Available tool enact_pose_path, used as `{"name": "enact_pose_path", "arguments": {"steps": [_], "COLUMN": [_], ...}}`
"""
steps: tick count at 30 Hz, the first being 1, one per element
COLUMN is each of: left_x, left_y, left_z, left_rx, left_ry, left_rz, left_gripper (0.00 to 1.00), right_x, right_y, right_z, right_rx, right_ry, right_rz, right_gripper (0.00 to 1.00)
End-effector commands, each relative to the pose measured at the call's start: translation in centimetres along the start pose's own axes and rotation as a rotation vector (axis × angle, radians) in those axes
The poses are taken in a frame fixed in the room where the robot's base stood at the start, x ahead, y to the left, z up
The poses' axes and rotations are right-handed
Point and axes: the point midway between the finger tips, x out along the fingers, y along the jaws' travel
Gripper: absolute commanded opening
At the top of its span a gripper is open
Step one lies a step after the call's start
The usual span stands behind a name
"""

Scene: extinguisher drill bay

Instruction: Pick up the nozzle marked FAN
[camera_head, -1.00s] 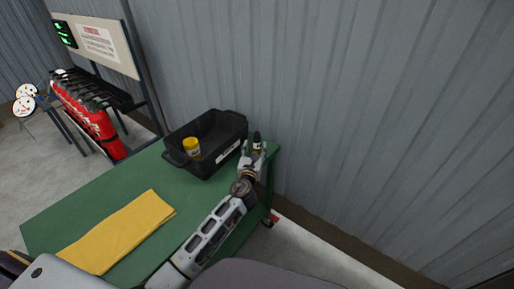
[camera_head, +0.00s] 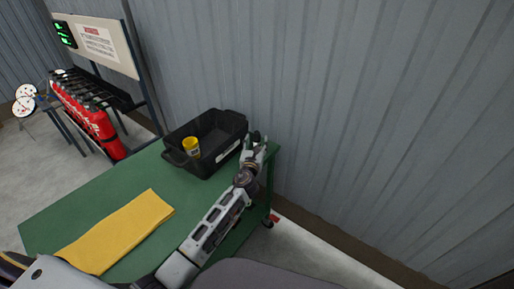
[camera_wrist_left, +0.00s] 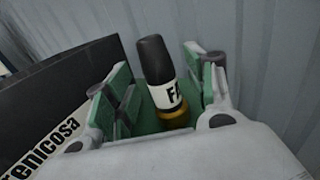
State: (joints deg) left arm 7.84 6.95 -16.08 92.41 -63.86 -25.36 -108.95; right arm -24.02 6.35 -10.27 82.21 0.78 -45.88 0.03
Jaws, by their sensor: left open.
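The nozzle marked FAN (camera_wrist_left: 160,75) shows in the left wrist view, with a black tip, a white label reading "FA" and a yellow lower part. It stands close to upright, tilted a little in that view. My left gripper (camera_wrist_left: 155,92) is open, with its green-padded fingers on either side of the nozzle and some gap on both sides. In the head view my left gripper (camera_head: 255,146) is at the far right corner of the green table (camera_head: 100,210), and it largely hides the nozzle there. My right gripper is not in view.
A black bin (camera_head: 228,122) stands just left of the gripper, holding a yellow-topped item (camera_head: 191,145). A folded yellow cloth (camera_head: 118,230) lies on the table. A corrugated wall (camera_head: 340,110) rises behind. Red extinguishers (camera_head: 95,122) stand at the back left.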

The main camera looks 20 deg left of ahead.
Motion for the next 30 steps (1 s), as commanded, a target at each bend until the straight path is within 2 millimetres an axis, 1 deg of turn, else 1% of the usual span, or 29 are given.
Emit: {"name": "enact_pose_path", "arguments": {"steps": [3,9,23,24,26,30], "left_x": [1.1,1.9,2.0,2.0,2.0,2.0], "left_y": [-0.1,-0.1,0.0,0.0,0.0,0.0], "left_z": [0.0,0.0,0.0,0.0,0.0,0.0], "left_rx": [-0.001,0.0,0.001,0.0,0.0,0.0], "left_ry": [-0.001,0.0,0.0,0.0,0.0,0.0], "left_rz": [0.0,-0.001,-0.001,-0.001,-0.001,-0.001], "left_gripper": [0.55,0.55,0.55,0.54,0.46,0.28], "right_x": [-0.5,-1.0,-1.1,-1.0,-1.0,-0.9], "right_y": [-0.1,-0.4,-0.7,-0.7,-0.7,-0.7], "right_z": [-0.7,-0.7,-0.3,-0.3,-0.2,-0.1], "right_rx": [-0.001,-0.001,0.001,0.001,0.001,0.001], "right_ry": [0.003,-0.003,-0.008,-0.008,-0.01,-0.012], "right_rz": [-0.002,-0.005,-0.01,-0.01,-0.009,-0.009], "right_gripper": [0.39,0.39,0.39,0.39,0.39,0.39]}}
